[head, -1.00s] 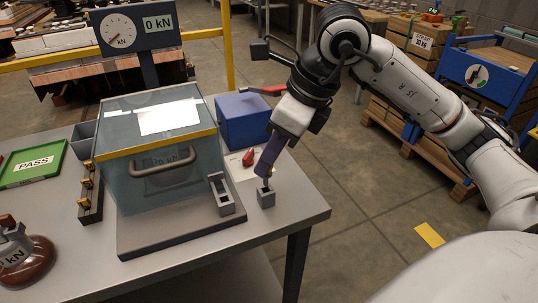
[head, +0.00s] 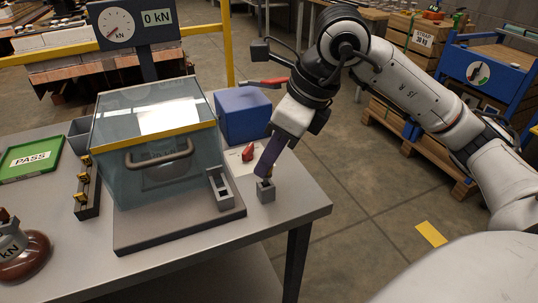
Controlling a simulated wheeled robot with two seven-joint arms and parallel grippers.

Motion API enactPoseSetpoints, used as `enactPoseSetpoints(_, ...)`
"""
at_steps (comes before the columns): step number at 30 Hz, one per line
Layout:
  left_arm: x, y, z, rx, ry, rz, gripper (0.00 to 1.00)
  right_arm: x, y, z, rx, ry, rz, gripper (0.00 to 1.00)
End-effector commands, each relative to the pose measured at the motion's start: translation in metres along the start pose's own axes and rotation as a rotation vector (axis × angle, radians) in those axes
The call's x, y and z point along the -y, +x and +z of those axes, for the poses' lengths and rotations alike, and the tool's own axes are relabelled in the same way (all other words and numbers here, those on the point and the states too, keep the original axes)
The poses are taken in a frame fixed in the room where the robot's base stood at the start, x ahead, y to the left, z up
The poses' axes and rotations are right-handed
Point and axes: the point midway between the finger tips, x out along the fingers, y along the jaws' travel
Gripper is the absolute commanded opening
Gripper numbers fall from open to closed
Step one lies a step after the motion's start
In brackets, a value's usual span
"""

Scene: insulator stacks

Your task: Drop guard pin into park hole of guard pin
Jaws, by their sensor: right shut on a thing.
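My right gripper (head: 266,174) reaches down from the upper right over the table's right part. It is shut on the guard pin, which is mostly hidden by the fingers; only a small brownish bit shows below them. A small grey block (head: 266,191) stands directly under the fingertips near the table's right edge, and looks like the park hole's block. The fingertips are at its top; I cannot tell how deep the pin sits in it. My left gripper is not in view.
A clear guarded box (head: 155,180) with a handle stands left of the gripper, with a grey bracket (head: 221,188) at its corner. A blue box (head: 243,117) and red item (head: 248,152) lie behind. A green PASS tray (head: 32,158) is far left.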

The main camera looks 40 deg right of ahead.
Motion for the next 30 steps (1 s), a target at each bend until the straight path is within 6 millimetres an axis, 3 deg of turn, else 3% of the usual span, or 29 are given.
enactPoseSetpoints(28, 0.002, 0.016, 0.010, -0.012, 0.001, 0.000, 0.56, 0.000, 0.023, -0.010, 0.001, 0.000, 0.000, 0.00)
enactPoseSetpoints(29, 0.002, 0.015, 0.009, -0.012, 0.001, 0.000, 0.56, 0.000, 0.021, -0.009, 0.001, 0.000, 0.000, 0.23)
enactPoseSetpoints(30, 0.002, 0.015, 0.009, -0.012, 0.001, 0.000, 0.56, 0.000, 0.021, -0.009, 0.001, 0.000, 0.000, 0.30)
